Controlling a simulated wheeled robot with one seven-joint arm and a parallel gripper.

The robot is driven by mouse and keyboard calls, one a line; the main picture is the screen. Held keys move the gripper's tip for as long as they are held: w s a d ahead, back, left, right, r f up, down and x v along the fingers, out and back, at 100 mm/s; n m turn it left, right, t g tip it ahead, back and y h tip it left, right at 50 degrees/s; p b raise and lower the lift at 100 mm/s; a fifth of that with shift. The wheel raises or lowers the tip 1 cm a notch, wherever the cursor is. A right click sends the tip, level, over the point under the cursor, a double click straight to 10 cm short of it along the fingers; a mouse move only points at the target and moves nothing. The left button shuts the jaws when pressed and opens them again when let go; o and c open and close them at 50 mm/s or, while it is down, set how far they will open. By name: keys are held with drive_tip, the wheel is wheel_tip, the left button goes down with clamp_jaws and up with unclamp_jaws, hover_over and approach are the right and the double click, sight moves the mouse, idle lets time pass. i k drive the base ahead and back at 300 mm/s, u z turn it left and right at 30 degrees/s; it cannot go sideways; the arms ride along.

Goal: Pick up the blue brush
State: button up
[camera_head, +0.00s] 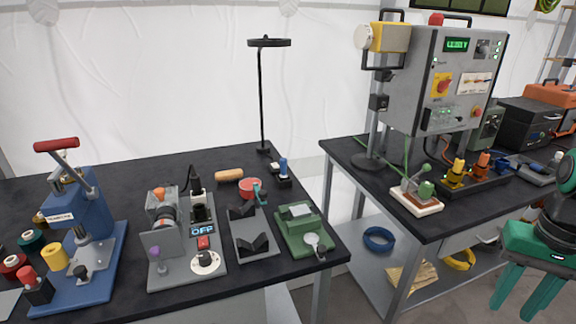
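My gripper (514,308) is at the lower right edge, green, with its two fingers apart and pointing down. No object shows between the fingers. It hangs in front of the right-hand bench, well away from the left bench. A small teal-blue handled piece (259,191) stands by the red round dish (249,187) on the left bench and may be the brush. A small blue upright piece (283,166) on a black base is just behind it. I cannot tell which is the blue brush; bristles are not clear in either.
The left bench (120,167) holds a blue press (80,235), a grey winder (163,240), a black V-block (249,232) and a green fixture (302,232). A thin black lamp (262,95) stands behind. A gap separates it from the right bench (345,146).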

sight(283, 161)
drive_tip(key=i, duration=0.85)
drive_tip(key=u, duration=0.05)
